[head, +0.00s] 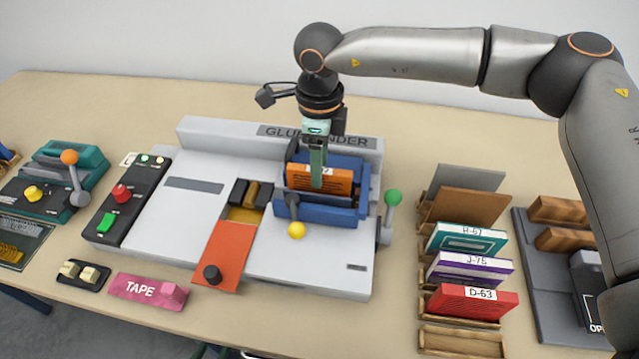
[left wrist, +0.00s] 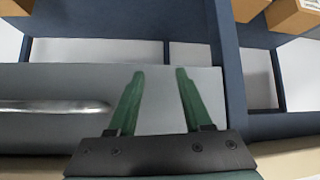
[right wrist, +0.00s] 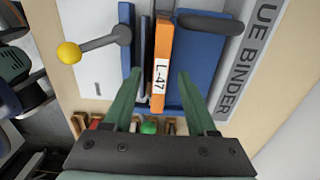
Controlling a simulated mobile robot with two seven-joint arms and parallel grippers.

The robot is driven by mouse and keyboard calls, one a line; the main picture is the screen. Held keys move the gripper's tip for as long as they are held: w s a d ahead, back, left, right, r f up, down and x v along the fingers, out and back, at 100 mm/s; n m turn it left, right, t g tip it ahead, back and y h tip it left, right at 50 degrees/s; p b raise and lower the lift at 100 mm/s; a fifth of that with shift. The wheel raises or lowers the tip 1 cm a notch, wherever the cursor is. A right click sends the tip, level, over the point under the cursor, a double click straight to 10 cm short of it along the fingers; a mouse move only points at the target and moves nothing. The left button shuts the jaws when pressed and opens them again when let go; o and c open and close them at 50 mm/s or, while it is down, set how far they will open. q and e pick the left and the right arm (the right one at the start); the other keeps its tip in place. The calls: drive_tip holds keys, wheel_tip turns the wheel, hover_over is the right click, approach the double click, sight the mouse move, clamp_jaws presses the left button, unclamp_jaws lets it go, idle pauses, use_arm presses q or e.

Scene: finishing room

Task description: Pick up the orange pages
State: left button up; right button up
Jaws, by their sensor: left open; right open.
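The orange pages (head: 335,180) stand upright in the blue clamp (head: 345,213) of the grey glue binder. In the right wrist view the orange pages (right wrist: 162,45) carry a white label reading L-47. My right gripper (head: 317,182) points down from above at the pages, and a green finger covers part of their label in the head view. In the right wrist view its open fingers (right wrist: 161,74) appear on either side of the labelled edge; I cannot tell whether they touch it. My left gripper (left wrist: 158,72) is open and empty above a grey surface with a metal bar.
The binder's yellow-knobbed lever (head: 296,230) and green-knobbed lever (head: 392,197) flank the clamp. Right of the binder, a wooden rack holds teal (head: 465,240), purple (head: 470,268) and red (head: 472,301) books. A control panel (head: 128,197) and pink tape block (head: 147,290) are left.

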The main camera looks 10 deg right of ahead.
drive_tip(key=shift+c, duration=0.3)
clamp_jaws()
drive_tip(key=shift+r, duration=0.1)
idle(0.9)
